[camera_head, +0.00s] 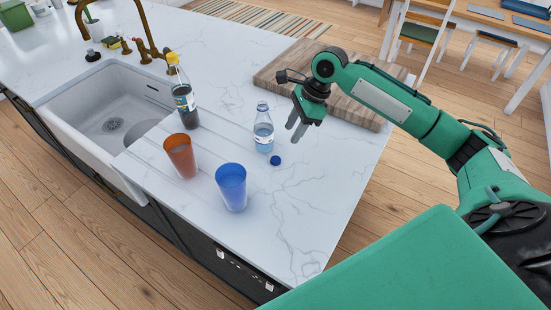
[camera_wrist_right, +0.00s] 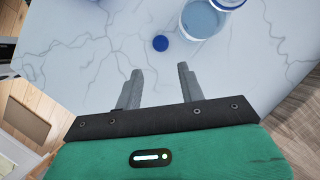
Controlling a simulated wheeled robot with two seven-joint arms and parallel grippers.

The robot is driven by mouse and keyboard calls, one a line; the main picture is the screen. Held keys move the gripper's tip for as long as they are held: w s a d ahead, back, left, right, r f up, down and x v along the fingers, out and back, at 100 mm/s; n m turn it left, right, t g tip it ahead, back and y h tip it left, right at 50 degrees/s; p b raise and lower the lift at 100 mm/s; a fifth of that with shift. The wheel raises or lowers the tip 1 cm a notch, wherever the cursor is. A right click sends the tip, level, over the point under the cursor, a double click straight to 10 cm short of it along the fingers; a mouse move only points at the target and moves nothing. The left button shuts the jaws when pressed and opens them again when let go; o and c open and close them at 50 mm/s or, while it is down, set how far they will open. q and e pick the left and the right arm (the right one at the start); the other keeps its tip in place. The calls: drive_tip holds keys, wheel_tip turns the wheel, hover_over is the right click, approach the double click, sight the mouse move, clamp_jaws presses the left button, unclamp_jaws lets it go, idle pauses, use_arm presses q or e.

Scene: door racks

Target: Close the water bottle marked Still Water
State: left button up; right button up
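A clear water bottle (camera_head: 264,132) with a blue label stands upright and uncapped on the white marble counter in the head view; its lettering is too small to read. Its lower part appears cut off at the top of the right wrist view (camera_wrist_right: 203,20). A blue cap (camera_head: 275,160) lies on the counter just in front of the bottle and also shows in the wrist view (camera_wrist_right: 160,43). My right gripper (camera_head: 297,132) is above the counter, right of the bottle, pointing down. In the wrist view its two fingers (camera_wrist_right: 160,76) are apart with nothing between them. My left gripper is out of view.
A dark soda bottle (camera_head: 184,104), an orange cup (camera_head: 180,157) and a blue cup (camera_head: 231,187) stand left of the water bottle. A sink (camera_head: 112,117) lies farther left. A wooden board (camera_head: 345,108) is behind my gripper. The counter's front right is clear.

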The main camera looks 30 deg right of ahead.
approach(276, 159)
drive_tip(key=x, duration=0.2)
drive_tip(key=shift+f, duration=0.35)
drive_tip(key=shift+a+f+p, duration=0.15)
drive_tip(key=shift+a+p, duration=0.05)
drive_tip(key=shift+p, duration=0.25)
drive_tip(key=p+x, duration=0.1)
drive_tip(key=x, duration=0.2)
drive_tip(key=shift+w+a+f, duration=0.1)
drive_tip(key=shift+a+f, duration=0.05)
drive_tip(key=shift+f, duration=0.1)
drive_tip(key=shift+a+f, duration=0.15)
drive_tip(key=shift+f, duration=0.4)
drive_tip(key=c, duration=0.7)
